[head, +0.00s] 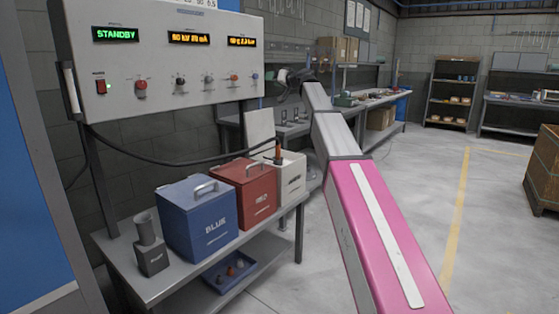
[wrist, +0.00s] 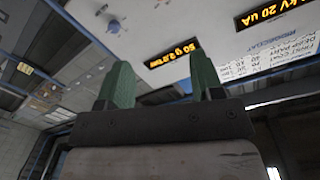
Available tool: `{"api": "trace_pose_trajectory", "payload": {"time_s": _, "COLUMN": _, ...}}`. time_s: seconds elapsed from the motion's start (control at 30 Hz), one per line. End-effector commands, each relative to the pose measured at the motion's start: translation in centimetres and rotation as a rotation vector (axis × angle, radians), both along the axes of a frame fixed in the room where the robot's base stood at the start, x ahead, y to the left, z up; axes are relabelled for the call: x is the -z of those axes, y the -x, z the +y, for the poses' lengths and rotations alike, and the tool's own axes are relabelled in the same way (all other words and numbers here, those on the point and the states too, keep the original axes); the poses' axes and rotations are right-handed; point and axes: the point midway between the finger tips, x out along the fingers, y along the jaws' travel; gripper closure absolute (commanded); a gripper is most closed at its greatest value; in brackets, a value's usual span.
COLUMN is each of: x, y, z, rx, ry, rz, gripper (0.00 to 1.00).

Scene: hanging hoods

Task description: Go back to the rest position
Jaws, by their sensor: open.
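My gripper (wrist: 162,80) shows in the wrist view with its two green fingers apart and nothing between them. In the head view, my gripper (head: 284,84) is a small dark shape at the far end of my arm, right of the control panel (head: 150,60). It appears raised above the bench and apart from the boxes. The wrist view shows the panel upside down beyond the fingers, with lit orange displays (wrist: 176,54). The panel's green display (head: 115,34) reads STANDBY in the head view.
A metal table (head: 135,284) holds a grey holder (head: 150,245), a blue box (head: 198,218), a red box (head: 247,190) and an open white box (head: 292,180). A blue tray (head: 231,270) sits on its lower shelf. A black cable hangs above. Open floor (head: 420,190) lies right.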

Motion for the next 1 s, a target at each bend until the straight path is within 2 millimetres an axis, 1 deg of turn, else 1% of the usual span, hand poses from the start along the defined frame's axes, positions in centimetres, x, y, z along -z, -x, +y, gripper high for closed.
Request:
{"api": "trace_pose_trajectory", "payload": {"time_s": 0.33, "x": 5.5, "y": 1.0, "z": -0.7, "rx": 0.009, "ry": 0.049, "rz": 0.068, "gripper": 0.4}}
{"api": "trace_pose_trajectory", "payload": {"time_s": 0.47, "x": 8.7, "y": 1.8, "z": -1.2, "rx": 0.015, "ry": 0.079, "rz": 0.11, "gripper": 0.4}}
{"api": "trace_pose_trajectory", "payload": {"time_s": 0.57, "x": 11.7, "y": 2.5, "z": -1.7, "rx": 0.021, "ry": 0.109, "rz": 0.15, "gripper": 0.4}}
{"api": "trace_pose_trajectory", "payload": {"time_s": 0.67, "x": 15.2, "y": 3.5, "z": -2.3, "rx": 0.028, "ry": 0.142, "rz": 0.197, "gripper": 0.4}}
{"api": "trace_pose_trajectory", "payload": {"time_s": 0.7, "x": 17.0, "y": 4.1, "z": -2.6, "rx": 0.033, "ry": 0.158, "rz": 0.222, "gripper": 0.4}}
{"api": "trace_pose_trajectory", "payload": {"time_s": 0.77, "x": 19.9, "y": 5.2, "z": -3.2, "rx": 0.039, "ry": 0.188, "rz": 0.264, "gripper": 0.4}}
{"api": "trace_pose_trajectory", "payload": {"time_s": 0.8, "x": 22.2, "y": 6.0, "z": -3.6, "rx": 0.047, "ry": 0.209, "rz": 0.297, "gripper": 0.4}}
{"api": "trace_pose_trajectory", "payload": {"time_s": 0.87, "x": 25.8, "y": 7.5, "z": -4.4, "rx": 0.056, "ry": 0.245, "rz": 0.352, "gripper": 0.4}}
{"api": "trace_pose_trajectory", "payload": {"time_s": 0.9, "x": 28.1, "y": 8.6, "z": -5.0, "rx": 0.065, "ry": 0.271, "rz": 0.388, "gripper": 0.4}}
{"api": "trace_pose_trajectory", "payload": {"time_s": 0.97, "x": 31.6, "y": 10.3, "z": -5.9, "rx": 0.076, "ry": 0.308, "rz": 0.444, "gripper": 0.4}}
{"api": "trace_pose_trajectory", "payload": {"time_s": 1.0, "x": 33.8, "y": 11.5, "z": -6.5, "rx": 0.086, "ry": 0.333, "rz": 0.483, "gripper": 0.4}}
